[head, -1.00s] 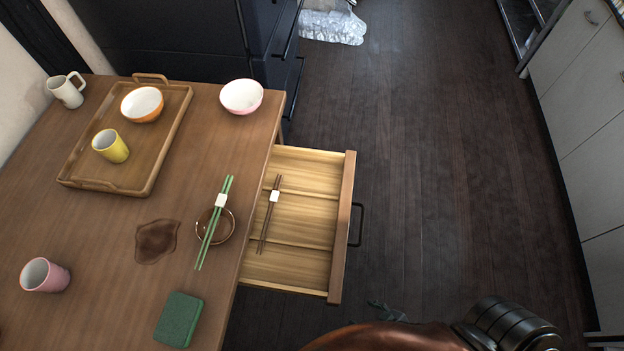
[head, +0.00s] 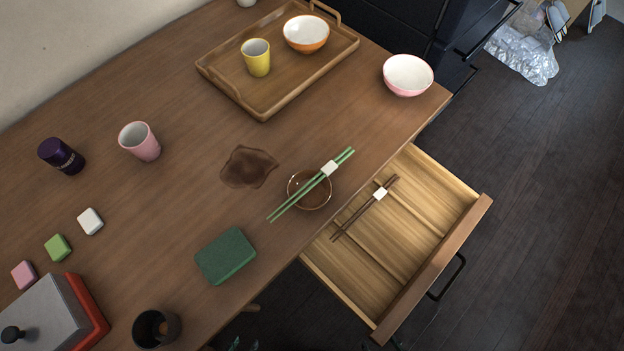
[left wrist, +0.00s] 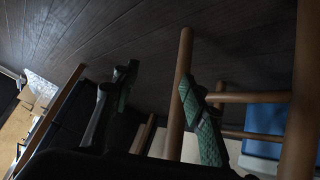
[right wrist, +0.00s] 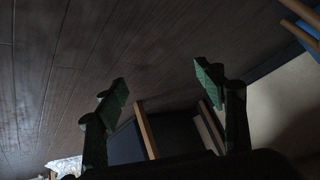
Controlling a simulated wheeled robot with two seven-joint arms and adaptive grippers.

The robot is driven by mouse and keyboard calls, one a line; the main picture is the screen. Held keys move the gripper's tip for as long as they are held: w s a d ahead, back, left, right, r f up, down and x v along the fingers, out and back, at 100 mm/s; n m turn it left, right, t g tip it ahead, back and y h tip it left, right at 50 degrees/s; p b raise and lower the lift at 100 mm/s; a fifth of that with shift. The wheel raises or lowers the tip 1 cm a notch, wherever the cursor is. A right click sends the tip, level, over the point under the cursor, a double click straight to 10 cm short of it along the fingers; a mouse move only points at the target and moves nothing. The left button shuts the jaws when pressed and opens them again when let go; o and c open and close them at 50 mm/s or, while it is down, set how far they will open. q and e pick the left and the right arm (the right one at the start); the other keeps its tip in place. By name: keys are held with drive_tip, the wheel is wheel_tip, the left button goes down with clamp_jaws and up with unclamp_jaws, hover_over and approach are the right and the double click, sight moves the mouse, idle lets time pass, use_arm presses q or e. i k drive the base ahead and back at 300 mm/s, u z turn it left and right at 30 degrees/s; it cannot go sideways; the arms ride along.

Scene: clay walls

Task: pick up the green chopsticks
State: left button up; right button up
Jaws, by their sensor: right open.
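The green chopsticks (head: 310,185) lie together with a white band around them, across a small brown dish (head: 308,203) near the table's edge beside the open drawer. My left gripper (head: 243,345) shows only as dark green tips at the bottom edge of the head view, below the table edge and well short of the chopsticks. In the left wrist view its two fingers (left wrist: 160,78) stand apart with nothing between them. In the right wrist view my right gripper (right wrist: 160,75) is open and empty, facing the dark floor. Neither wrist view shows the chopsticks.
Brown chopsticks (head: 366,207) lie in the open drawer (head: 400,245), which juts out from the table (head: 150,210). A tray (head: 263,110) and a pink bowl (head: 408,76) are farther back.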

sight(329, 168)
drive_tip(key=k, duration=0.5)
drive_tip(key=u, duration=3.9)
drive_tip(key=k, duration=2.5)
drive_tip(key=z, duration=1.35)
